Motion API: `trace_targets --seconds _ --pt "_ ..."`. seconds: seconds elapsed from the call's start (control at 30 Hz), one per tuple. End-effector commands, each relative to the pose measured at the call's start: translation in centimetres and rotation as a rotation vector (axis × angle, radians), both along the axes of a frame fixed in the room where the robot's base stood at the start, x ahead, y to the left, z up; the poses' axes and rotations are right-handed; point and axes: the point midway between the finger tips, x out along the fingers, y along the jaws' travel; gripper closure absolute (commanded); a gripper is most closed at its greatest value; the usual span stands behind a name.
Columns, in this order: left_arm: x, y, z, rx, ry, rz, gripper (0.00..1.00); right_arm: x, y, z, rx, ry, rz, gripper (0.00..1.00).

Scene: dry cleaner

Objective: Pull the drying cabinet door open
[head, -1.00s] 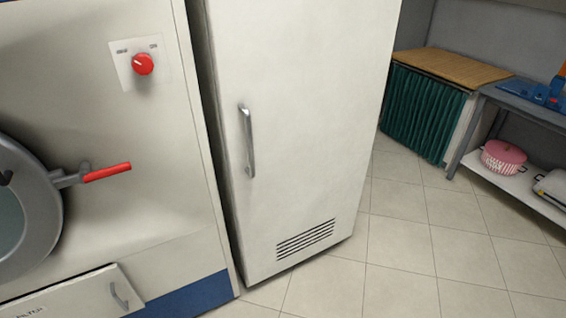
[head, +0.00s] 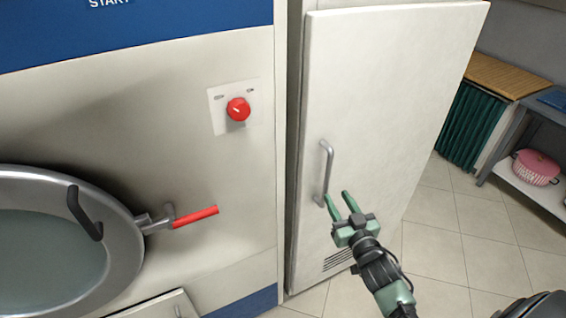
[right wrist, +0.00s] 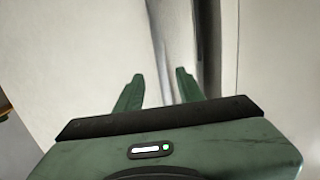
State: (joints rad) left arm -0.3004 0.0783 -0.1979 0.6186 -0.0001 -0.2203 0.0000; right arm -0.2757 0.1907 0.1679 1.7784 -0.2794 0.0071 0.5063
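My left gripper is not in view.
The machine at left has a round glass door (head: 60,250), a red-gripped lever (head: 195,216) and a red knob (head: 238,109). A shelf with a pink basket (head: 535,167) and a green curtain (head: 475,125) stand at the right. Tiled floor (head: 440,245) is clear between.

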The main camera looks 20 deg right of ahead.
Motion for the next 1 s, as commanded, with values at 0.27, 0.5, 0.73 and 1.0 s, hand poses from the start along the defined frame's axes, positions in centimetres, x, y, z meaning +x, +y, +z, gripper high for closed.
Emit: trace_targets --seconds 0.27,0.5,0.73,1.0 --pt "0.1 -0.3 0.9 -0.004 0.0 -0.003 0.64 2.1 -0.4 2.2 -0.003 -0.036 0.0 0.62" --pt "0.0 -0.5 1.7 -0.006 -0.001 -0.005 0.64 6.0 -0.9 2.1 -0.002 -0.034 0.0 0.62" --pt "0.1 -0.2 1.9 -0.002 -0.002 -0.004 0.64 7.8 -1.1 1.9 -0.004 -0.032 0.001 0.62" --pt "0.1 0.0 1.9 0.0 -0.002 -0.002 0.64 7.9 -1.1 1.8 -0.004 -0.032 0.001 0.65"
